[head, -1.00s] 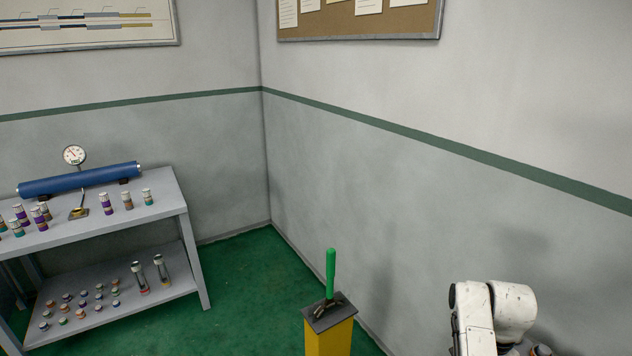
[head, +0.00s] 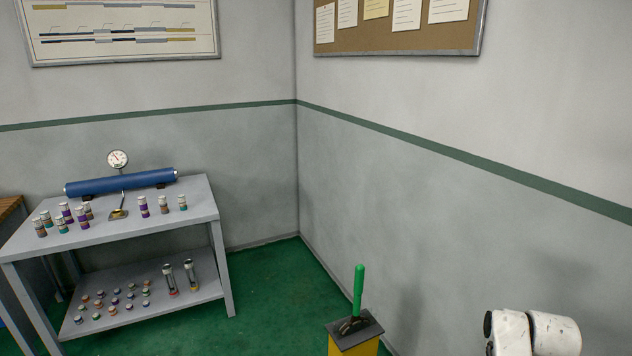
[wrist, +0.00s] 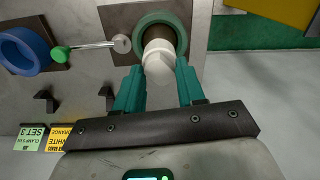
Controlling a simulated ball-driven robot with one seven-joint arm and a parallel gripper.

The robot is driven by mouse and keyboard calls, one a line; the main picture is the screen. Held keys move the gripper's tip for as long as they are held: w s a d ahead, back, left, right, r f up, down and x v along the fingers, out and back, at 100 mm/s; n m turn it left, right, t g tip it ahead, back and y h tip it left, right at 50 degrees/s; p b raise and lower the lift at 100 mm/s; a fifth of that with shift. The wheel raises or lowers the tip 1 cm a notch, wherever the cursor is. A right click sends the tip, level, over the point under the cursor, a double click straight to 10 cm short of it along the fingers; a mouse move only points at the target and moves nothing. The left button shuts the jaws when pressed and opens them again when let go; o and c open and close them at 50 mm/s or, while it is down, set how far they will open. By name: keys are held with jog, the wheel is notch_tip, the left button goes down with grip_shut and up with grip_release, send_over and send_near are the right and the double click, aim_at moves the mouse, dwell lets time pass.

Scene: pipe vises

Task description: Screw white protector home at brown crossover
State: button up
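In the wrist view, the white protector (wrist: 158,64) is a short, rounded white cap at the end of a dark brown pipe piece (wrist: 163,36), taken as the brown crossover. That piece sits inside a green ring on a grey panel. My gripper (wrist: 159,72) has two teal fingers, one on each side of the protector, and they appear to touch its sides. How deep the protector sits on the brown end cannot be told. In the head view, part of my white arm shows at the lower right; my gripper and the protector are out of frame.
A blue ring (wrist: 24,50) and a green-knobbed lever (wrist: 95,46) are left of the protector. Dark hooks (wrist: 45,101) and tags stand below. In the head view, a grey bench (head: 160,228) holds small capped pieces; a yellow post with a green handle (head: 359,290) stands nearer.

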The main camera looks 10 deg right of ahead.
jog(key=n, duration=0.8)
jog(key=shift+c, duration=0.2)
grip_shut()
dwell(0.4)
jog(key=m, duration=0.8)
